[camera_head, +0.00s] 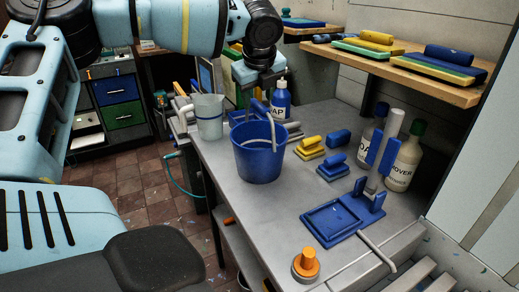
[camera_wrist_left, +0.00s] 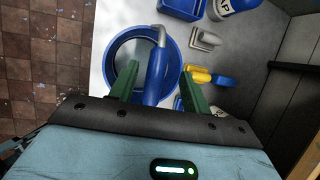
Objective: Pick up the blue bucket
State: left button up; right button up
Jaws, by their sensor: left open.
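The blue bucket (camera_head: 258,162) stands upright on the grey bench, near its left edge. Its handle is raised, with a thin pale wire and a blue grip. My left gripper (camera_head: 258,94) is above the bucket's far side, pointing down. In the left wrist view its two green fingers (camera_wrist_left: 158,84) are apart, on either side of the blue grip (camera_wrist_left: 156,78). Whether either finger touches the grip cannot be told. The bucket's open top (camera_wrist_left: 176,62) shows beyond the fingers. My right gripper is not in view.
A white jug (camera_head: 209,116) stands left of the bucket and a soap bottle (camera_head: 281,100) behind it. Yellow and blue brushes (camera_head: 310,148), a blue tray (camera_head: 331,222) and an orange-topped knob (camera_head: 306,264) are to the right. A wooden shelf (camera_head: 400,62) hangs above the bench.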

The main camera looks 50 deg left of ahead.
aim_at(257, 111)
pick_arm(q)
jog(key=shift+d+x, duration=0.2)
jog(key=shift+x, duration=2.5)
jog(key=shift+s+f, duration=0.1)
jog(key=shift+s, duration=0.15)
grip_shut()
